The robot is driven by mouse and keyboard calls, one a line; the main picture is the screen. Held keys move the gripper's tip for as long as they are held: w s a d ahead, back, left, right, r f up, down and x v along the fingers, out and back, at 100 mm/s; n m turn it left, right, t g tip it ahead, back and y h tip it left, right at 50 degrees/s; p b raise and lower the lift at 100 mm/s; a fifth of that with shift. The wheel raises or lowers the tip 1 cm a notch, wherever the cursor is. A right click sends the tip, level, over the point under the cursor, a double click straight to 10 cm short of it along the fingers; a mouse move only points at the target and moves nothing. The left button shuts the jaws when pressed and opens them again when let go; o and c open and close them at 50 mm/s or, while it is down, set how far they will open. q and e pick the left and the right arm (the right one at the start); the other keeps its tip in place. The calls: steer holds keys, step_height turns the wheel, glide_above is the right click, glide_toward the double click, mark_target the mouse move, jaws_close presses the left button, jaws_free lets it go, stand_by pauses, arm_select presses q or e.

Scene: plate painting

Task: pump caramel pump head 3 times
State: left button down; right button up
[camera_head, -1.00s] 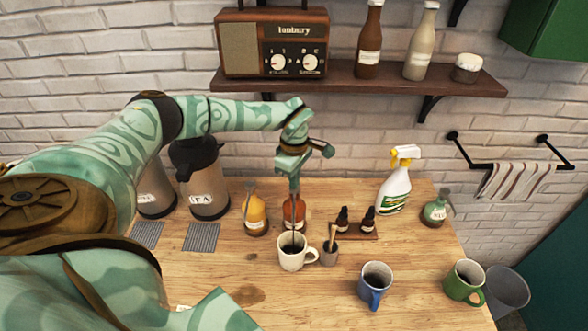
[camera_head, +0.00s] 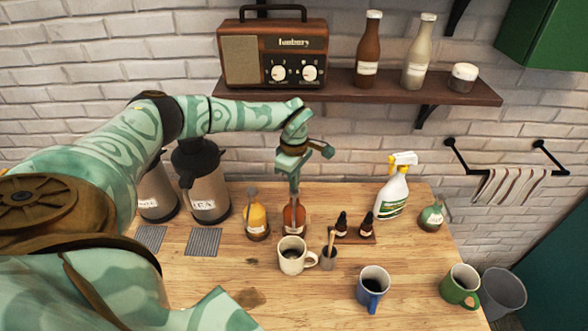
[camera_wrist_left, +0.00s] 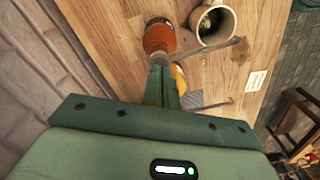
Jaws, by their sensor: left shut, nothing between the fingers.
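My left gripper (camera_head: 294,184) is shut and empty, pointing down right above the amber-brown caramel bottle (camera_head: 293,217). Its fingertips are at the pump head, which they largely hide; I cannot tell whether they touch it. In the left wrist view the shut fingers (camera_wrist_left: 163,72) lie beside the orange-brown bottle (camera_wrist_left: 160,38) and partly cover a yellow bottle. The mug (camera_wrist_left: 213,27) is next to the brown bottle. My right gripper is not in view.
A yellow pump bottle (camera_head: 256,220) stands close left. A small cup with a stick (camera_head: 329,256) is right of the mug. Two droppers (camera_head: 341,224), a spray bottle (camera_head: 391,196), a blue mug (camera_head: 373,287) and a green mug (camera_head: 460,287) stand further right. The front table middle is clear.

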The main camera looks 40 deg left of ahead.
arm_select(q)
steer(key=shift+f, duration=0.15)
stand_by(0.4)
steer(key=shift+f+b, duration=0.8)
steer(key=shift+f, duration=0.55)
steer(key=shift+r, duration=0.15)
steer(key=shift+r+p, duration=1.35)
steer(key=shift+p, duration=0.05)
step_height(320, 180, up, 6)
steer(key=p, duration=0.6)
